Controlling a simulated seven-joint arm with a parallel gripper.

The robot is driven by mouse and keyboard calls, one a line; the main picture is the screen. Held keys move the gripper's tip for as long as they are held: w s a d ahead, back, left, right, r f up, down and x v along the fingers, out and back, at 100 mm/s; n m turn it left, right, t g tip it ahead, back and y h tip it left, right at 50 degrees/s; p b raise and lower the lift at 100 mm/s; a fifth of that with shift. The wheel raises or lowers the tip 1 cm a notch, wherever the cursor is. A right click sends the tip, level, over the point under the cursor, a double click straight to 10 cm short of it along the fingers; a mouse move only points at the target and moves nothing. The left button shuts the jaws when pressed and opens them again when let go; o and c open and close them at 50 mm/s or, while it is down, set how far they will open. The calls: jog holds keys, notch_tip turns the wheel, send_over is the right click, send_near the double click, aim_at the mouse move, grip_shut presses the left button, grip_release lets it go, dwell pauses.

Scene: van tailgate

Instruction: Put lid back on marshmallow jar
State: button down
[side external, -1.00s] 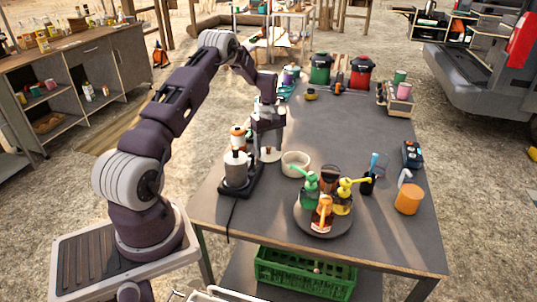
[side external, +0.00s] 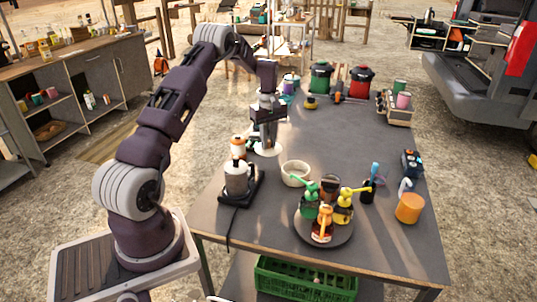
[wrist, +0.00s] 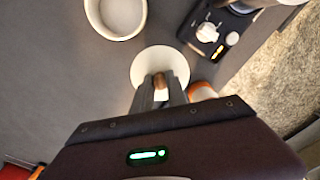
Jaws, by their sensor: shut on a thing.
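My gripper (side external: 266,145) is shut on the brown knob (wrist: 160,80) of a round white lid (wrist: 158,63), held flat below the fingers. The lid also shows as a pale disc in the side view (side external: 266,150), apparently above the table, behind and left of a cream, round, open-topped container (side external: 296,173). That container also shows in the wrist view (wrist: 118,14), up and left of the lid, with a white inside. It looks like the jar, but I cannot make out marshmallows. The lid and container are apart.
A grey appliance on a black base (side external: 238,183) and an orange-topped white bottle (side external: 238,146) stand left of the container. A round tray (side external: 322,237) of pump bottles stands in front. The table's middle right (side external: 350,130) is clear.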

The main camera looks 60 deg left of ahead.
jog(key=r, duration=0.3)
jog(key=shift+w+d, duration=0.25)
jog(key=shift+d, duration=0.15)
jog(key=w+d+r+m, duration=0.15)
jog(key=w+d, duration=0.25)
jog(key=d, duration=0.6)
jog(key=shift+s+d+f, duration=0.1)
jog(key=shift+f, duration=1.4)
jog(key=shift+s+f, duration=0.1)
jog(key=shift+f, duration=1.35)
jog(key=shift+f, duration=0.15)
jog(key=c, duration=0.8)
grip_release()
jog(key=shift+o, duration=0.2)
notch_tip(320, 180, up, 7)
